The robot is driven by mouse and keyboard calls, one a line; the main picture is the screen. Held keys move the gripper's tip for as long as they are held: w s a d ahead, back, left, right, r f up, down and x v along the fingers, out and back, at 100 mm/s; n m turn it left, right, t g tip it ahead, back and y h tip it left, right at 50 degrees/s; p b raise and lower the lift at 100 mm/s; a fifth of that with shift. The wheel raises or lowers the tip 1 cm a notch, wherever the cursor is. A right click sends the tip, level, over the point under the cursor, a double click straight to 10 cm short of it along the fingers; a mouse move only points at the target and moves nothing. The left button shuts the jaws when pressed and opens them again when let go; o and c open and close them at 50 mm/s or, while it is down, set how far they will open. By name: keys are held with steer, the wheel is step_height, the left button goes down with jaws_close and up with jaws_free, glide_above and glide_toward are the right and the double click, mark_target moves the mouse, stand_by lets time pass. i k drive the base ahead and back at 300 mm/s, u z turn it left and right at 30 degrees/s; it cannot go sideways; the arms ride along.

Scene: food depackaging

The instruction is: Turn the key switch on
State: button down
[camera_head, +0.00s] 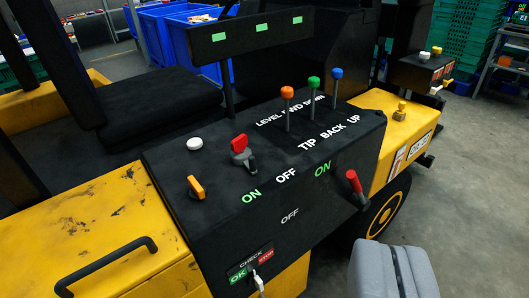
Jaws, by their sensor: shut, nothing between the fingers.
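A black control panel (235,215) on a yellow vehicle carries the controls. An orange key-like handle (196,187) stands at its left, and a red-topped switch (240,150) on a grey base stands right of it. A red lever (355,187) sits on the panel's right edge. I cannot tell for certain which of these is the key switch. White and green ON and OFF labels (286,175) lie between them. My gripper (393,250), two grey fingers side by side, is shut and empty at the bottom right, in front of the panel and apart from the controls.
Orange, green and blue knobbed levers (314,84) rise at the panel's back. A white button (194,143) is at its upper left. A CHECK plate (250,263) is low on the front. A black handle (105,267) is at left. Open floor (470,180) lies right.

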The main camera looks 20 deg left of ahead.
mark_target(246, 158)
steer(key=i, duration=0.95)
